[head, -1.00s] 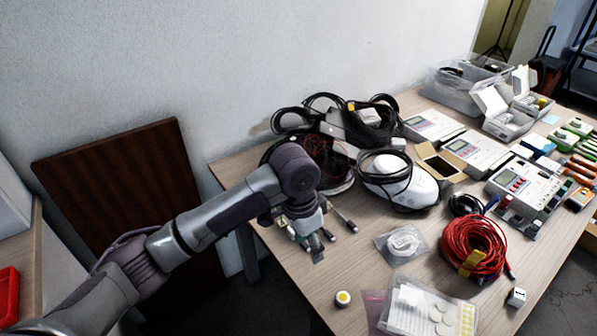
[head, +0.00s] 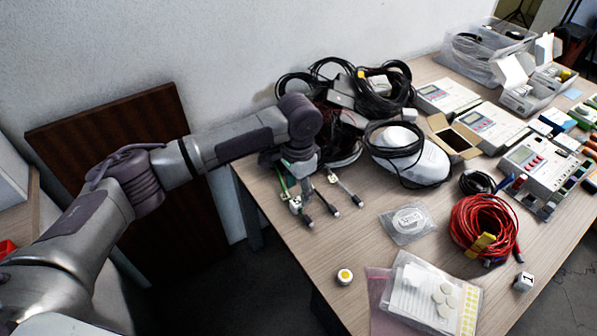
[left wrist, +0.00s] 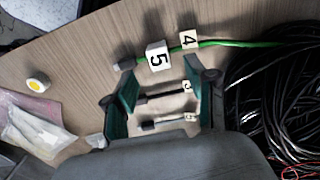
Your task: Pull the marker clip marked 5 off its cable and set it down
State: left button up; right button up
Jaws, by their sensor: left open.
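In the left wrist view, the white marker clip marked 5 (left wrist: 158,57) sits on the green cable (left wrist: 235,44), close to its grey plug. A clip marked 4 (left wrist: 190,40) sits further along the same cable. Clip 3 (left wrist: 187,87) and another small clip (left wrist: 190,117), its mark hard to read, are on two other cable ends between the fingers. My left gripper (left wrist: 158,72) is open, its teal fingers spread either side, with clip 5 near the fingertips. In the head view my left gripper (head: 299,170) hangs over the cable ends at the table's left edge.
Black cable coils (head: 385,95) lie behind the gripper. A white rounded device (head: 410,165), a bagged item (head: 408,222) and a red cable coil (head: 484,228) lie to the right. A yellow-dotted round item (head: 344,276) sits at the front edge. Bare wood (head: 345,235) lies between.

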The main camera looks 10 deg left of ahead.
aim_at(299, 201)
pick_arm(q)
jog(key=shift+f, duration=1.95)
grip_shut()
